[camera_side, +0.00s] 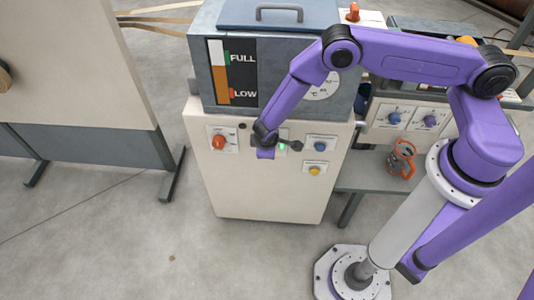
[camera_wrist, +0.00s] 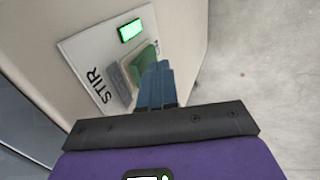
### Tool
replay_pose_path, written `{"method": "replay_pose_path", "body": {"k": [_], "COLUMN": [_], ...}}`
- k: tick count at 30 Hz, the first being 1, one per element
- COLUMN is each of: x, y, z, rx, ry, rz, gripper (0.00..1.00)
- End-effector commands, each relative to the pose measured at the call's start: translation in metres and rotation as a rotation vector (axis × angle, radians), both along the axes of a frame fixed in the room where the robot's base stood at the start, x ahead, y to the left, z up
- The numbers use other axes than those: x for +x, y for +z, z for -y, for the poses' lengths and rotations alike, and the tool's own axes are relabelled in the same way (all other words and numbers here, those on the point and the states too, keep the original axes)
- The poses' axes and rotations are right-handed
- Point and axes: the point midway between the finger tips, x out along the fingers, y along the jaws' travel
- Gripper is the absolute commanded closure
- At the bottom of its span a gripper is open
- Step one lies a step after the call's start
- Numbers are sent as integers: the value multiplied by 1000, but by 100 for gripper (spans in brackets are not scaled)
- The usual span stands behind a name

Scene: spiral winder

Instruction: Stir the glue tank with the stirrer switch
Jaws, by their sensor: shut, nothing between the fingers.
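The stirrer switch (camera_wrist: 143,62) is a green rocker on a white plate marked STIR in the wrist view. A bright green light (camera_wrist: 130,30) is lit above it; a green glow (camera_side: 283,147) also shows on the cabinet front in the side view. My gripper (camera_wrist: 157,70) is shut and empty, its blue fingertips at the rocker. They hide part of it, and I cannot tell whether they touch. The grey glue tank (camera_side: 305,50) sits on the cream cabinet, with a blue lid. Its gauge (camera_side: 219,75) shows an amber column reaching near FULL.
Beside the switch are a red knob (camera_side: 219,142), a blue knob (camera_side: 320,146) and a yellow button (camera_side: 314,170). An orange-handled item (camera_side: 401,160) stands on the grey bench (camera_side: 360,183) at right. The floor before the cabinet is clear.

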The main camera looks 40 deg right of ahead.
Motion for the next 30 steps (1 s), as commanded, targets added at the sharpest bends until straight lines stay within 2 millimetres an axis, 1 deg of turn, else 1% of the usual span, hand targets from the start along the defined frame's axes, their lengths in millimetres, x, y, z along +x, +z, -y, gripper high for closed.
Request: {"method": "replay_pose_path", "body": {"k": [3, 14, 18, 26, 30], "x": [3, 4, 10, 9, 9], "y": [1, 1, 4, 3, 7], "z": [3, 4, 10, 10, 9], "rx": [0, 0, 1, 1, 1], "ry": [-1, 0, -2, -1, -1], "rz": [0, 0, -3, -2, -2], "gripper": [100, 100, 100, 100, 100]}}
